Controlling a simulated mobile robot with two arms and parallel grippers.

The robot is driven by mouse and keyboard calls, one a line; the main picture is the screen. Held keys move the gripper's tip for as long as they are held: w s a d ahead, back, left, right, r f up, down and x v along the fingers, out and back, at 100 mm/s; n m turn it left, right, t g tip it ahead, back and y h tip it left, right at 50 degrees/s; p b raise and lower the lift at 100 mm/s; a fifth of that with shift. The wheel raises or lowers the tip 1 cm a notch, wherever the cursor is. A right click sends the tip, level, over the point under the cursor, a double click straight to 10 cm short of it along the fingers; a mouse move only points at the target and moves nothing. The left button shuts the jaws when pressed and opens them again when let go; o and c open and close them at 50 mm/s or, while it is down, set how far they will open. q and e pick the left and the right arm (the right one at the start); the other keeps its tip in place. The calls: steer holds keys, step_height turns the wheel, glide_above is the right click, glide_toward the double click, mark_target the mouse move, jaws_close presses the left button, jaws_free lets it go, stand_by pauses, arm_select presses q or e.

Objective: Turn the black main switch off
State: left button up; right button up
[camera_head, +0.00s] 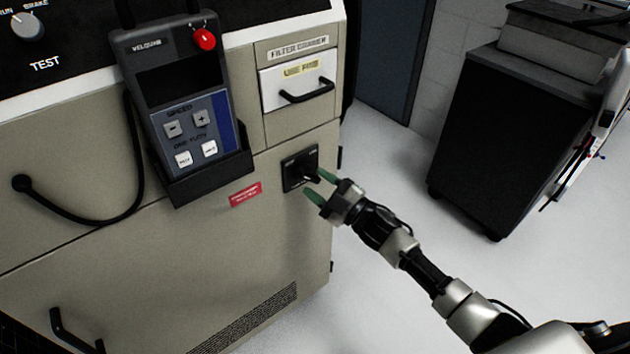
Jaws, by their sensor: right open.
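The black main switch (291,181) is a dark square plate with a black knob, on the beige machine front (230,255), right of the red label. My right gripper (321,186) is at the switch, its two green fingertips apart, one above the other. The upper fingertip is close to the knob's right side, and the lower one is below the plate's lower right. I cannot tell whether either finger touches the knob. The knob is partly hidden, so its exact position is hard to read. My left gripper is not in view.
A handheld pendant (178,85) with a red button sits in a black holder left of the switch. A drawer with a black handle (306,91) is above the switch. A dark cabinet (500,130) stands at right. The floor between is clear.

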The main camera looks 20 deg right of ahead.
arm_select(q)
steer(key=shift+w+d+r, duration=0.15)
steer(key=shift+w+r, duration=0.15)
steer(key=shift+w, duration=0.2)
arm_select(e)
steer(key=v, duration=0.9)
steer(key=shift+s+d, duration=0.2)
steer(key=shift+f, duration=0.1)
